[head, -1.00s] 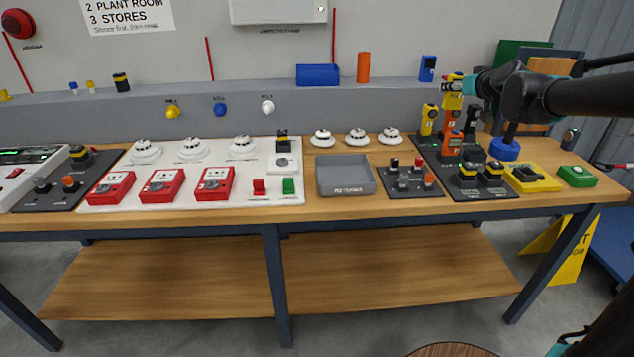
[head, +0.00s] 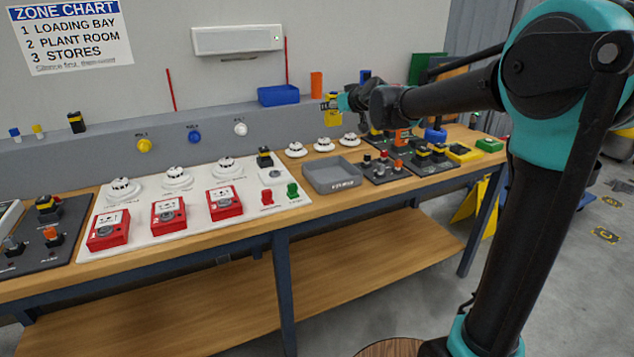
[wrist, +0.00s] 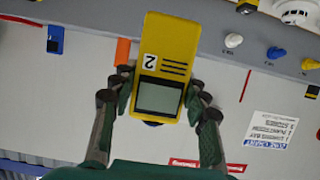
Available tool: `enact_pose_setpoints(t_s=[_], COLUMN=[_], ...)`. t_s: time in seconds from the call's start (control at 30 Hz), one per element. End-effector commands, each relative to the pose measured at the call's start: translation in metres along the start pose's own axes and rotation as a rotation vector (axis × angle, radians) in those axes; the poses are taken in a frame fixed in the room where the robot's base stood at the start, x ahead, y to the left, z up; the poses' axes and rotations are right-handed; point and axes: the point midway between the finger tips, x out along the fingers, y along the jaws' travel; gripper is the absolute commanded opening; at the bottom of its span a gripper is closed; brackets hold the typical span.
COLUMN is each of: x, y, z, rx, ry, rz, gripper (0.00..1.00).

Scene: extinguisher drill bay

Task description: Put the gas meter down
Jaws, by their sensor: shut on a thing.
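The gas meter (wrist: 165,65) is yellow with a grey screen and a label "2" in the wrist view. My gripper (wrist: 159,92) is shut on it, a finger on each side. In the head view the meter (head: 328,103) is small, held up in front of the grey ledge, above the white detectors and left of the dark meter board. My gripper (head: 341,102) is at its right there. Its base is partly hidden by my fingers.
A grey tray (head: 333,175) stands on the bench. Red call points (head: 168,215) are on the white panel.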

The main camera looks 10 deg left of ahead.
Motion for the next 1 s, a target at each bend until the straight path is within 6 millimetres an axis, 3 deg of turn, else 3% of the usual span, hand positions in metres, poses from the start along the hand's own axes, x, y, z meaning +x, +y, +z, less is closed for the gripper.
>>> enact_pose_setpoints(t_s=[0.17, 0.6, 1.0], x=[0.01, 0.046, 0.061], y=[0.0, 0.0, 0.0], z=[0.027, 0.125, 0.167], rx=[0.0, 0.0, 0.0], ry=[0.0, 0.0, 0.0], rz=[0.0, 0.0, 0.0], gripper=[0.1, 0.1, 0.1])
